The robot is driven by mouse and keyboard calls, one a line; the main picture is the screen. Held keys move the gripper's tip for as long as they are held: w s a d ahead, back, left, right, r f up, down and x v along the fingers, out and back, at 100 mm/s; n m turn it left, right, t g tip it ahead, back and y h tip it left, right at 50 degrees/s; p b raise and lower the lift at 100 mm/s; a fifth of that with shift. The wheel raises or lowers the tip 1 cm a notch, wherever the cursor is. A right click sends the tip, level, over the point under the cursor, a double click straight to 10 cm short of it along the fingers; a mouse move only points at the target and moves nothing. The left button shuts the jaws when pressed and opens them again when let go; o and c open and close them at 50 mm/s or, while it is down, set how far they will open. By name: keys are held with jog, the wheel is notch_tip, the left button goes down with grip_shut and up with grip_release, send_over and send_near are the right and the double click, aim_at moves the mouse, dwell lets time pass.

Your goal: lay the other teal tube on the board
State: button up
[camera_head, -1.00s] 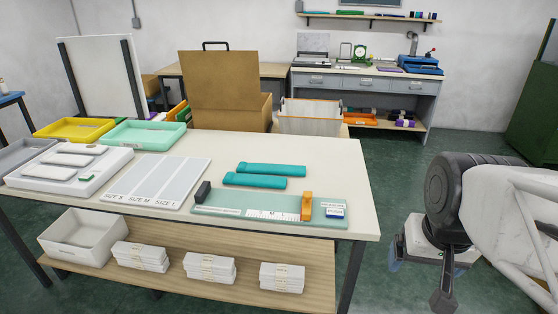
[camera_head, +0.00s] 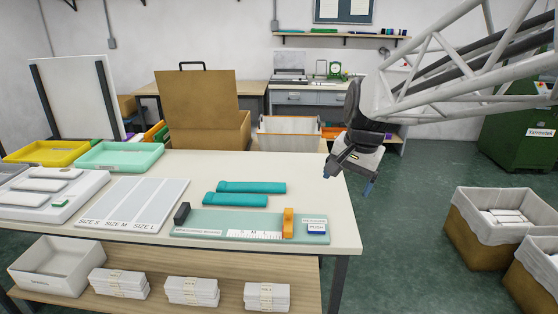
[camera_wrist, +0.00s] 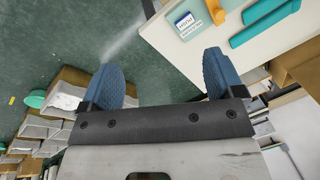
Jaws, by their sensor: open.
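Two teal tubes lie side by side on the table behind the measuring board: the far tube (camera_head: 251,187) and the near tube (camera_head: 235,199). The pale green board (camera_head: 205,223) has a black block (camera_head: 182,213) at its left end, a printed scale, and an orange slider (camera_head: 288,222) near its right end. No tube lies on it. My gripper (camera_head: 347,182) is open and empty, above and beyond the table's right edge. In the wrist view its blue fingertips (camera_wrist: 163,80) are apart, with the tubes (camera_wrist: 275,22) at the upper right.
A grey sheet (camera_head: 133,205) with SIZE S, M and L lanes lies left of the board. Yellow (camera_head: 47,152) and mint (camera_head: 119,156) trays stand at the back left. White bundles lie on the lower shelf (camera_head: 225,297). Lined bins (camera_head: 480,243) stand on the floor at right.

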jog(key=w+a+f+m, duration=0.1)
jog(key=w+a+m, duration=0.35)
jog(key=w, duration=0.95)
jog(key=m+g+y, duration=0.2)
jog(key=m+y, duration=0.1)
jog(key=m, duration=0.4)
send_over(239, 185)
jog(key=d, duration=0.4)
jog(key=f, duration=2.4)
jog(key=shift+s, duration=0.2)
jog(key=shift+w+a+f+m, duration=0.2)
jog(key=shift+a+f+m, duration=0.05)
jog(key=shift+a+f, duration=0.1)
jog(key=shift+x, duration=1.3)
jog(key=shift+f, duration=0.1)
